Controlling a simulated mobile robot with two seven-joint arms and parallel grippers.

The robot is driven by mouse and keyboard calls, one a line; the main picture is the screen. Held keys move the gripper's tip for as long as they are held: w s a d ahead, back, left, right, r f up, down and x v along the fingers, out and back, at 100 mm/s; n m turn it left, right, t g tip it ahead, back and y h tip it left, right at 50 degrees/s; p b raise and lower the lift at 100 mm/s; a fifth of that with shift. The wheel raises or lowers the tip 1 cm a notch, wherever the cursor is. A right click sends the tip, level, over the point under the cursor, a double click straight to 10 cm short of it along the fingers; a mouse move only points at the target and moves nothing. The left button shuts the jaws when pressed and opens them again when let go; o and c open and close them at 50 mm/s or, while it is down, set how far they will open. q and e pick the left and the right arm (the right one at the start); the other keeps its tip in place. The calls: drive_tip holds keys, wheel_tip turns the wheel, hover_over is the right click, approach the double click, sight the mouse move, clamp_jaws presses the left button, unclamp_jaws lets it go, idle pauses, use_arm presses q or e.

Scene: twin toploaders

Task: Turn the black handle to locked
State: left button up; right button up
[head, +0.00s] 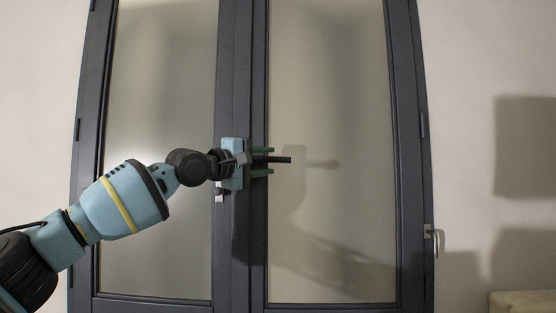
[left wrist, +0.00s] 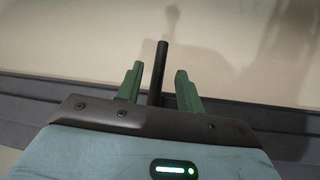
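The black handle (head: 283,160) sticks out horizontally to the right at the middle of a dark-framed, two-leaf glazed door. My left gripper (head: 270,160) is at the handle, with one green finger above it and one below. In the left wrist view the handle (left wrist: 161,62) stands between the two green fingers of the left gripper (left wrist: 159,72). A gap shows on each side, so the gripper is open around the handle, not clamped on it. My gripper body hides the handle's base. My right gripper is not in view.
The glazed door (head: 242,270) appears closed. A metal fitting (head: 219,193) sits on its centre frame, below my gripper. A small metal handle (head: 436,242) is on the right edge of the frame. A pale piece of furniture (head: 525,303) shows at lower right.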

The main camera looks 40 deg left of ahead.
sight(275, 160)
use_arm(q)
drive_tip(key=shift+w+d+r, duration=0.1)
drive_tip(key=shift+w+r, duration=0.05)
drive_tip(key=shift+w, duration=1.1)
drive_tip(key=shift+w+d+r, duration=0.1)
drive_tip(key=shift+w+r, duration=0.05)
drive_tip(key=shift+w, duration=1.05)
clamp_jaws()
